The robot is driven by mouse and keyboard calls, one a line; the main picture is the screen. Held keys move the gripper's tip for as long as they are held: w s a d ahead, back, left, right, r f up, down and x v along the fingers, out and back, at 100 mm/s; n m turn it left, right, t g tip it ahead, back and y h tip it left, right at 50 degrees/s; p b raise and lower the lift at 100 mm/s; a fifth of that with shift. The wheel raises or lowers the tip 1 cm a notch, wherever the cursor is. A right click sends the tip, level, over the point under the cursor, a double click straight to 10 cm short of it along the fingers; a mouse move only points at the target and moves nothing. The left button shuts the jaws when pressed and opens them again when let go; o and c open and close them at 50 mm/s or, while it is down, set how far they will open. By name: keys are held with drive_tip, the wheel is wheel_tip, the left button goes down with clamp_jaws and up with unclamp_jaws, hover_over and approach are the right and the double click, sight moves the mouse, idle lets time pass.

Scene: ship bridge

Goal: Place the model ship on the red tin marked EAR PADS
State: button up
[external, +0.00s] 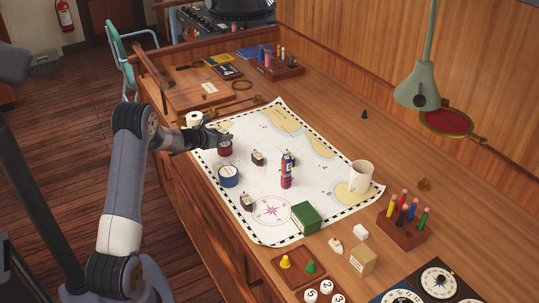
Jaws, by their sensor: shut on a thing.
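My gripper (222,136) is at the left part of the chart, directly over or against a dark red tin (225,149). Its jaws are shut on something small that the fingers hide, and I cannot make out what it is. The tin stands upright on the chart, its top partly covered by the gripper. Its marking is too small to read. I cannot clearly identify the model ship. A small white and orange piece (335,246) lies on the bare wood at the front right, too small to name.
A green lamp (418,88) overhangs the right side. Clear chart lies toward the back.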

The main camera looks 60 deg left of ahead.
drive_tip(key=shift+f, duration=1.15)
drive_tip(key=shift+f, duration=0.15)
drive_tip(key=o, duration=1)
drive_tip(key=shift+c, duration=0.2)
drive_tip(key=shift+r, duration=0.2)
drive_tip(key=b+v, duration=0.3)
drive_tip(key=v, duration=0.9)
drive_tip(key=shift+o, duration=0.3)
